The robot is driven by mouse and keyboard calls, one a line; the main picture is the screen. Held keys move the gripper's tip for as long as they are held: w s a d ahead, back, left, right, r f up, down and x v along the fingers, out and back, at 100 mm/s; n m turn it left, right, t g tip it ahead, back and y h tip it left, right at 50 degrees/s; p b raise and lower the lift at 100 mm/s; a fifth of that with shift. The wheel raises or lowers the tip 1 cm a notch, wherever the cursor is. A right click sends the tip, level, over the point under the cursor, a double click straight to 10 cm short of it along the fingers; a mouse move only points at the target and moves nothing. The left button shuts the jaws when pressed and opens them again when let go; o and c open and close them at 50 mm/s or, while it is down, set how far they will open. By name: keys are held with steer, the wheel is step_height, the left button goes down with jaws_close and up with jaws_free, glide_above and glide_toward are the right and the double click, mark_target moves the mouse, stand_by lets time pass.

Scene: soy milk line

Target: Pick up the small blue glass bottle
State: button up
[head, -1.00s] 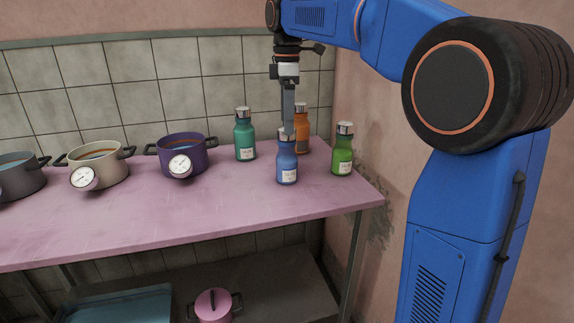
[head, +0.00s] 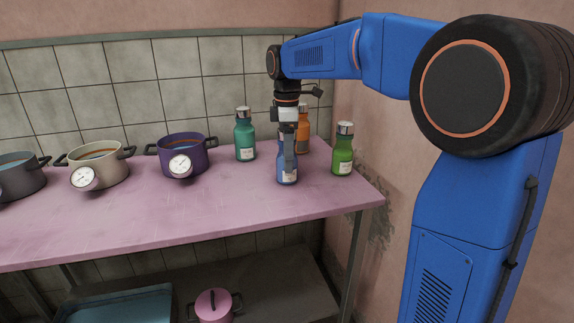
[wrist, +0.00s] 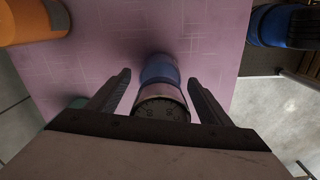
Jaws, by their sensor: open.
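The small blue bottle (head: 288,175) stands upright on the pink table near its right front part. Its upper part is hidden behind my gripper (head: 288,165) in the head view. In the wrist view the blue bottle (wrist: 160,72) shows from above, with its silver cap (wrist: 162,106) between the two fingers. My gripper (wrist: 160,92) is open there, with one finger on each side of the bottle and a gap visible on both sides. It points downward over the bottle.
A teal bottle (head: 245,137) stands to the left, an orange bottle (head: 303,133) behind and a green bottle (head: 343,155) to the right. Several pots, including a purple one (head: 182,157), stand farther left. The pink table (head: 150,220) is clear in front. A wall is at the right.

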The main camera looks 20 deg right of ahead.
steer(key=c, duration=1.4)
